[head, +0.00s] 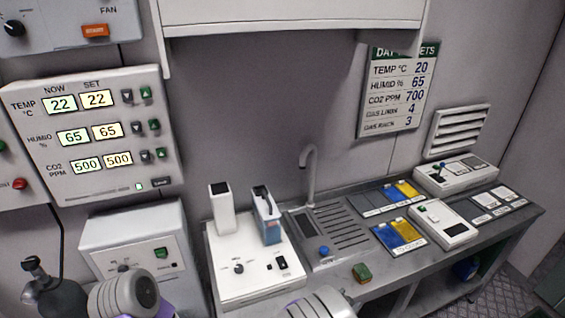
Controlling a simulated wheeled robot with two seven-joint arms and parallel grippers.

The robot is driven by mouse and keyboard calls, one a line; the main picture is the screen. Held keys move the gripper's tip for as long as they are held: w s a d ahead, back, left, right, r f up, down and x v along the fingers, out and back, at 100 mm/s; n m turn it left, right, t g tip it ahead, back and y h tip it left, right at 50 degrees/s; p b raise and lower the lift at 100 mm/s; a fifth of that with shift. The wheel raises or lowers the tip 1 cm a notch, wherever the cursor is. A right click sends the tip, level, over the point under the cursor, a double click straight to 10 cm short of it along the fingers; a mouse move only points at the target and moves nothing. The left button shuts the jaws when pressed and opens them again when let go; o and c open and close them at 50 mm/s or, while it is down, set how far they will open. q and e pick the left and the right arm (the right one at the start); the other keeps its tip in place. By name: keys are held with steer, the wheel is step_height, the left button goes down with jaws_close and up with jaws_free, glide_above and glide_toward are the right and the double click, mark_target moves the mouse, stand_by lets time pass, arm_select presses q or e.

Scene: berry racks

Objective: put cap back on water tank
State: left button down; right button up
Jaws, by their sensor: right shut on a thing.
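A blue tank with a dark top and a pale handle (267,218) stands upright on the white unit (255,272). A small round blue piece, cap-like (324,251), sits at the front left of the metal sink counter. I cannot tell whether it is the tank's cap. My right arm's rounded grey-white end (320,303) is at the bottom edge, in front of the counter. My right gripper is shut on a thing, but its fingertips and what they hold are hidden. My left arm (125,296) shows at the lower left; its gripper is out of view.
A white block with a dark top (221,208) stands left of the tank. A tap (310,175) rises behind the sink. A green and brown block (362,272) lies on the counter's front edge. Blue and yellow trays (399,235) and white devices (443,224) fill the right side.

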steer(key=r+n+t+y, duration=0.1)
steer(key=r, duration=0.1)
steer(key=r+n+t+y, duration=0.1)
steer(key=r+n, duration=0.1)
steer(key=w+r+n+t+y, duration=0.1)
steer(key=r+y, duration=0.1)
steer(key=shift+w+d+r+n, duration=0.1)
steer(key=shift+r+n, duration=0.2)
steer(key=shift+r+n+y, duration=0.6)
steer(key=shift+r+y, duration=0.05)
steer(key=shift+y, duration=0.05)
